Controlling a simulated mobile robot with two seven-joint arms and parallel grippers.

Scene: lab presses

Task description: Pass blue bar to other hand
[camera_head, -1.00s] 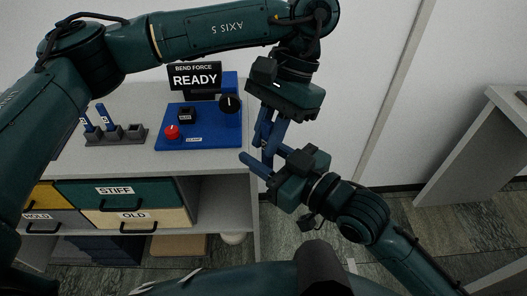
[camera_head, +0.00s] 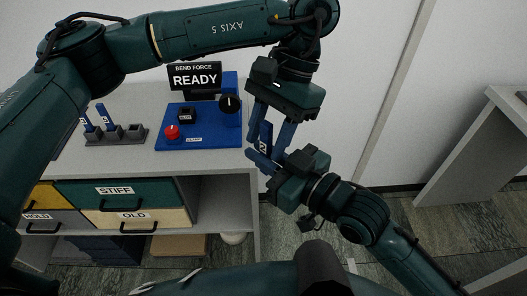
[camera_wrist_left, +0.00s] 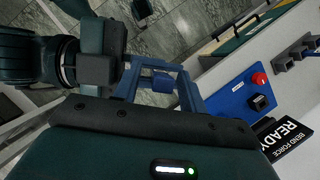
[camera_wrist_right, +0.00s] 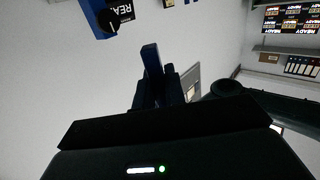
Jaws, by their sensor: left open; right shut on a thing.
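The blue bar (camera_head: 265,136), with a small white label, stands roughly upright between the two grippers in the head view. My right gripper (camera_head: 264,158) is shut on its lower part. My left gripper (camera_head: 269,143) comes down from above with its fingers spread open on either side of the bar, apparently not clamping it. In the left wrist view the bar (camera_wrist_left: 162,82) shows between the open fingers. In the right wrist view the bar (camera_wrist_right: 151,61) sticks up from the closed fingers, which hide its lower end.
The bend force station (camera_head: 198,141) with its READY sign (camera_head: 194,77) stands on the bench. A grey rack (camera_head: 124,135) with blue bars is left of it. Drawers labelled STIFF (camera_head: 115,191) and OLD (camera_head: 132,217) are below. The grippers are just off the bench's right edge, over open floor.

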